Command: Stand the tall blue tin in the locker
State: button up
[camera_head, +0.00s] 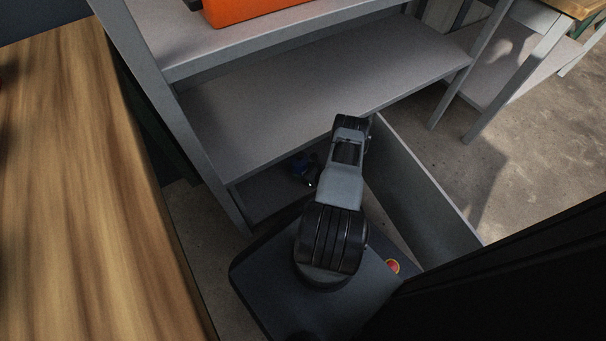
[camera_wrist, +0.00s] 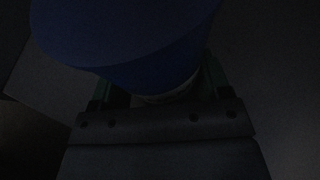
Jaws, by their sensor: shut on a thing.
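The tall blue tin (camera_wrist: 130,35) fills the top of the dark wrist view, close to the camera. Its blue body narrows to a pale band near my gripper (camera_wrist: 160,88). My gripper is shut on the tin, one finger on each side. In the head view a small dark blue patch (camera_head: 302,168) shows beneath the lower shelf, beside my arm; it looks like the tin. The locker seems to be the shaded bay (camera_head: 268,194) under that shelf, with a grey panel like an open door (camera_head: 420,190) on the right. My gripper's fingers are hard to make out there.
The grey shelf (camera_head: 300,105) lies close over my forearm. An orange case (camera_head: 250,8) sits on the shelf above. A wooden worktop (camera_head: 85,190) stands at the left. Concrete floor (camera_head: 530,140) is open at the right, near another table's legs (camera_head: 515,85).

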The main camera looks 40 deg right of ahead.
jog(key=shift+f, duration=0.15)
jog(key=shift+f, duration=0.15)
jog(key=o, duration=1.1)
jog(key=shift+o, duration=0.2)
